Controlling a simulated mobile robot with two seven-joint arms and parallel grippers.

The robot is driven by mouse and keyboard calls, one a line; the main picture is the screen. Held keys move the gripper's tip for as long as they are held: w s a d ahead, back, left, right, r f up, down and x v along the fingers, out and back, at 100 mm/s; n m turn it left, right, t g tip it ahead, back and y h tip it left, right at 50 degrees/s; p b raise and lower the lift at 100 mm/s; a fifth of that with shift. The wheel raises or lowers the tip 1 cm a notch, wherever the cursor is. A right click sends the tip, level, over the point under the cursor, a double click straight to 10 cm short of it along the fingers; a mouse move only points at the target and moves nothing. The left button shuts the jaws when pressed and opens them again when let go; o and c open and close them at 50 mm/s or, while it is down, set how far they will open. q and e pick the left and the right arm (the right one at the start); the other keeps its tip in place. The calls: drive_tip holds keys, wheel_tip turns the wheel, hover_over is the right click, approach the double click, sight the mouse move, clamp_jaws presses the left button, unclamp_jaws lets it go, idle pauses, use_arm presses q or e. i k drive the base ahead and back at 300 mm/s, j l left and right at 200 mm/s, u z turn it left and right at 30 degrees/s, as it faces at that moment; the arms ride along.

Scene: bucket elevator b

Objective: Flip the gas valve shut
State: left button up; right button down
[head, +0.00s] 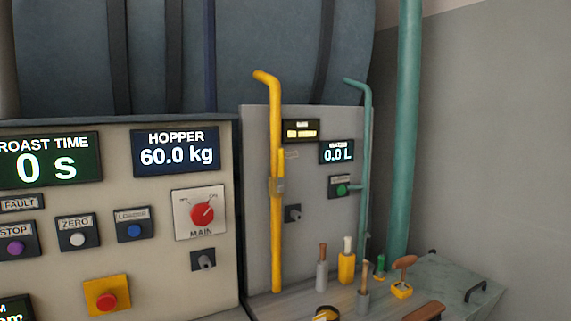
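A yellow pipe (276,240) runs down the front of the grey panel at the middle of the head view and bends left at its top. A small valve body (277,187) sits partway down this pipe. A yellow lever (282,163) seems to rise from the valve body, roughly upright along the pipe. It blends with the pipe, so its exact angle is hard to tell. A small label beside it is unreadable. Neither of my grippers is in view.
A cream control panel with a red MAIN knob (202,213) and a red stop button (107,300) stands at left. A green pipe (366,150) runs right of the valve. Several handled tools, including a yellow-bodied one (346,267), stand on the ledge below.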

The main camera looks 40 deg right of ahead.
sight(281, 163)
drive_tip(key=k+l, duration=0.15)
drive_tip(key=l, duration=0.2)
drive_tip(key=k+l, duration=0.15)
drive_tip(key=l, duration=0.2)
drive_tip(key=k+l+u, duration=0.1)
drive_tip(key=l, duration=0.25)
drive_tip(key=k+l, duration=0.2)
drive_tip(key=l, duration=0.15)
